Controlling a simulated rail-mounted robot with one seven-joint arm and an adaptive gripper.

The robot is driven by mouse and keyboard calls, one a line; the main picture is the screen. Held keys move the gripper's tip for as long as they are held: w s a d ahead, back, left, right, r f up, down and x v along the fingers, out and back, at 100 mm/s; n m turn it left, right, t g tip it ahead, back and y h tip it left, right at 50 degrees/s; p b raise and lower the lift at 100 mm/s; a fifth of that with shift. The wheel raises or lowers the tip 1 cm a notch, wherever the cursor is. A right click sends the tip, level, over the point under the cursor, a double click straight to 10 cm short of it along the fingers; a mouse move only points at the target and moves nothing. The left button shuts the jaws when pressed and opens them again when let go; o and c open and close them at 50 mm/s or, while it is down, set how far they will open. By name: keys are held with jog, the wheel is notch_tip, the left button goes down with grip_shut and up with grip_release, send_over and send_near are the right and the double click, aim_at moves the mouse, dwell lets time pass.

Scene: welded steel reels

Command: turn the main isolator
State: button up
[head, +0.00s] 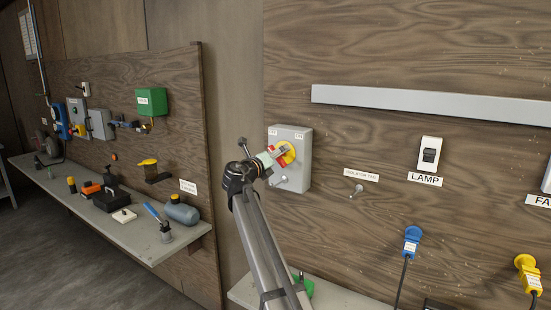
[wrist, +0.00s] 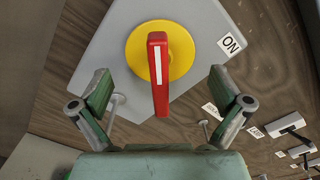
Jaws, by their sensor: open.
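The main isolator is a grey box (head: 303,165) on the wooden wall panel, with OFF and ON labels along its top. In the wrist view its red handle (wrist: 158,70) with a white stripe sits on a yellow round plate (wrist: 184,52). The handle runs nearly up and down in that picture, and the ON label (wrist: 231,43) is to its upper right. My gripper (wrist: 158,84) is open, one green-padded finger on each side of the handle, with a clear gap to both. In the head view my gripper (head: 268,160) is in front of the box and partly hides the handle and plate.
A peg (head: 356,190) under a small label sticks out right of the box. A lamp switch (head: 429,153) and blue and yellow plugs are further right. A grey trunking (head: 430,104) runs above. A shelf (head: 150,245) with several tools stands at the left.

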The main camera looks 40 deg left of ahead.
jog(key=shift+s, duration=0.1)
jog(key=s+d+p, duration=0.1)
jog(key=s+p, duration=0.2)
jog(key=s, duration=0.3)
jog(key=shift+s, duration=0.4)
